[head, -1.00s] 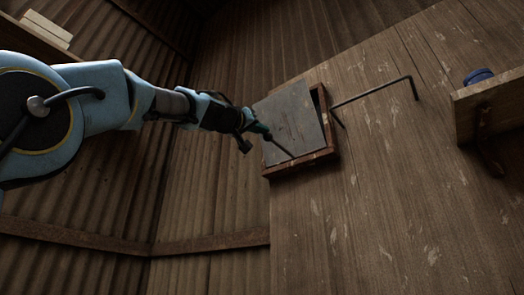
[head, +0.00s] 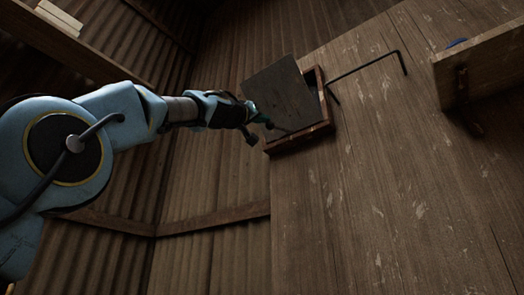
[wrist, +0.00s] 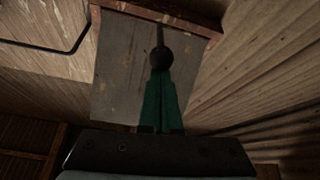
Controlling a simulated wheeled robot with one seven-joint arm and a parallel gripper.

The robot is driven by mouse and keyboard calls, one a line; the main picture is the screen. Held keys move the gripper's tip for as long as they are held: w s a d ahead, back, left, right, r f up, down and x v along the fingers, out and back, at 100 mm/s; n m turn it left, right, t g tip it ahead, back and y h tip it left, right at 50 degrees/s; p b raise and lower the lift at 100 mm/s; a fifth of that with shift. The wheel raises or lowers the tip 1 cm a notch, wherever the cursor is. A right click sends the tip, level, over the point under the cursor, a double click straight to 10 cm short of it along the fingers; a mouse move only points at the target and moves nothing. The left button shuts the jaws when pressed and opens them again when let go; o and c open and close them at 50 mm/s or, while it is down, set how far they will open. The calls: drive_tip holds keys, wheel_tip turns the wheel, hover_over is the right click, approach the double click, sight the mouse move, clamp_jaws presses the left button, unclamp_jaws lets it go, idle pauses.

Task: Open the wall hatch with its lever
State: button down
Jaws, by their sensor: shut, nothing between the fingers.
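The wall hatch is a grey panel (head: 280,92) in a brown wooden frame (head: 302,137) on a plank wall. The panel stands out from the frame, ajar, with a dark gap along its right side. In the wrist view the panel (wrist: 120,85) lies beyond my fingers. A dark rod with a ball end (wrist: 161,58), seemingly the lever, runs across it toward the frame. My gripper (head: 264,122) is at the panel's lower left. Its green fingers (wrist: 160,78) are shut and empty, their tips right at the ball. I cannot tell whether they touch it.
A bent black rod (head: 365,66) sticks out of the wall right of the hatch. A wooden shelf (head: 480,65) with a blue item (head: 456,42) juts out at the right. Corrugated walls (head: 205,190) form the corner at the left. The planks below the hatch are bare.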

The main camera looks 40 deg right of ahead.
wheel_tip(320, 180, down, 6)
drive_tip(key=d+b, duration=0.2)
drive_tip(key=b, duration=0.1)
drive_tip(key=shift+w+d+b, duration=0.2)
drive_tip(key=shift+w+b, duration=0.15)
drive_tip(key=shift+b, duration=0.05)
drive_tip(key=a+r+p, duration=0.3)
drive_tip(key=a+r, duration=0.1)
drive_tip(key=s+a+f+b, duration=0.2)
drive_tip(key=a+f+b, duration=0.3)
drive_tip(key=b, duration=0.5)
drive_tip(key=shift+f, duration=1.3)
drive_tip(key=shift+s, duration=0.1)
